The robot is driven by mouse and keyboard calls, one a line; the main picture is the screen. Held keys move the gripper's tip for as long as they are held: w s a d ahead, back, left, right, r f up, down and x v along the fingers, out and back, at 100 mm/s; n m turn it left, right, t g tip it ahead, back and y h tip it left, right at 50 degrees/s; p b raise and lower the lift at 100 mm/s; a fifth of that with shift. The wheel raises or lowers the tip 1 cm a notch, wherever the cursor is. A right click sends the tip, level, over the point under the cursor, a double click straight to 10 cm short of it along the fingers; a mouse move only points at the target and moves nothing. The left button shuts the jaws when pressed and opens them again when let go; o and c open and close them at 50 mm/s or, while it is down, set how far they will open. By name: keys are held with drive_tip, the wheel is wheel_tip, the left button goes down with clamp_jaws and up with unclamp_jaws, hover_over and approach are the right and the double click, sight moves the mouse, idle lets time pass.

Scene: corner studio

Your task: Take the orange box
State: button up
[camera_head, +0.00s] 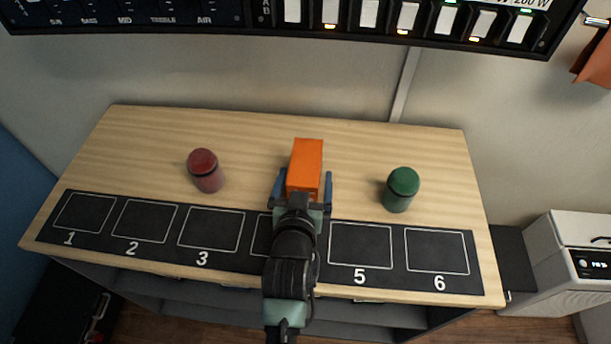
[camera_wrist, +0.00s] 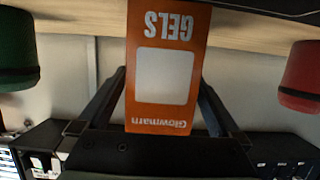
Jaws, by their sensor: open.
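The orange box (camera_head: 307,155) stands upright on the wooden table, behind the dark numbered strip. In the wrist view, the orange box (camera_wrist: 168,25) shows a white panel and the words "GELS" and "Glowmarn" upside down. My gripper (camera_head: 303,185) is open, with one blue finger on each side of the box's near part. In the wrist view the fingers of my gripper (camera_wrist: 162,80) reach along both sides of the box. I cannot tell whether either finger touches it.
A red container (camera_head: 206,171) stands left of the box and a green container (camera_head: 401,189) stands right. The black strip (camera_head: 322,283) has numbered outlined squares along the table's front; my arm covers part of it. A control panel (camera_head: 180,14) hangs above the back.

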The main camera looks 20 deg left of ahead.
drive_tip(key=shift+x, duration=0.9)
drive_tip(key=c, duration=1.5)
